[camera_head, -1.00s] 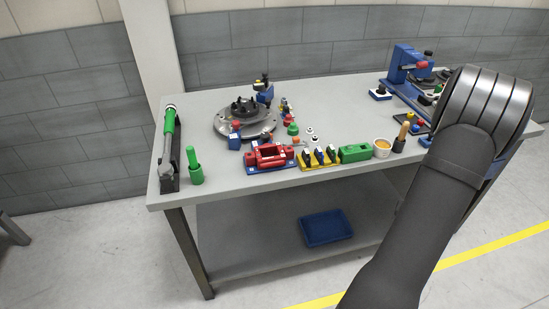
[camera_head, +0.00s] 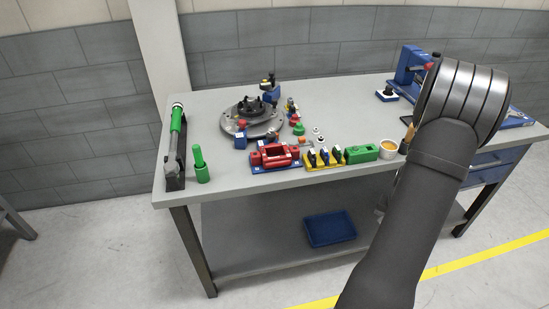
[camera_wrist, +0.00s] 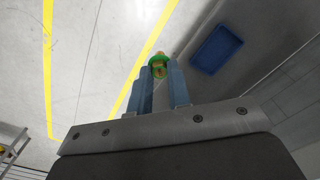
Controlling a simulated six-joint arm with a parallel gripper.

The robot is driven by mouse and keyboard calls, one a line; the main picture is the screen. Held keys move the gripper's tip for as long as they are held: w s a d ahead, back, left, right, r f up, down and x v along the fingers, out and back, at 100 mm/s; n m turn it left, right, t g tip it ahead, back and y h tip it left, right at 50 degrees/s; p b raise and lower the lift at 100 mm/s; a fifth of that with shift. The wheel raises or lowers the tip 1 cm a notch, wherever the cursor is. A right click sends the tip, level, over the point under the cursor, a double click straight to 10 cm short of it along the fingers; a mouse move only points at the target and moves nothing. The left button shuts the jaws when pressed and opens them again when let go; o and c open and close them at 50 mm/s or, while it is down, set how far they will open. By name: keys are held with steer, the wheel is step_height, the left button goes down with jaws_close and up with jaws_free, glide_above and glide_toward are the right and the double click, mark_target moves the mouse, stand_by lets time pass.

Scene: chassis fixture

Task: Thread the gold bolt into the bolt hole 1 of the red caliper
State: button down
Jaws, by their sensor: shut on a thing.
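The red caliper (camera_head: 276,155) sits on a blue base near the front edge of the workbench, left of its middle. Bolt hole 1 is too small to make out. In the wrist view, my gripper (camera_wrist: 160,72) is shut on a small gold piece with a green collar, which looks like the gold bolt (camera_wrist: 158,58). It sticks out past the fingertips, with floor behind it. In the head view, my dark arm reaches up on the right, and the gripper and bolt do not show. My gripper is apart from the caliper.
A green-handled tool (camera_head: 176,140) lies at left. A blue tray (camera_head: 329,228) is on the lower shelf.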

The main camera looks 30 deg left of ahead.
steer(key=w+r+m, duration=0.2)
steer(key=w+r, duration=0.4)
steer(key=r, duration=0.4)
step_height(320, 180, up, 14)
steer(key=n, duration=0.5)
glide_above(295, 148)
steer(key=shift+f, duration=1.8)
steer(key=shift+n, duration=1.7)
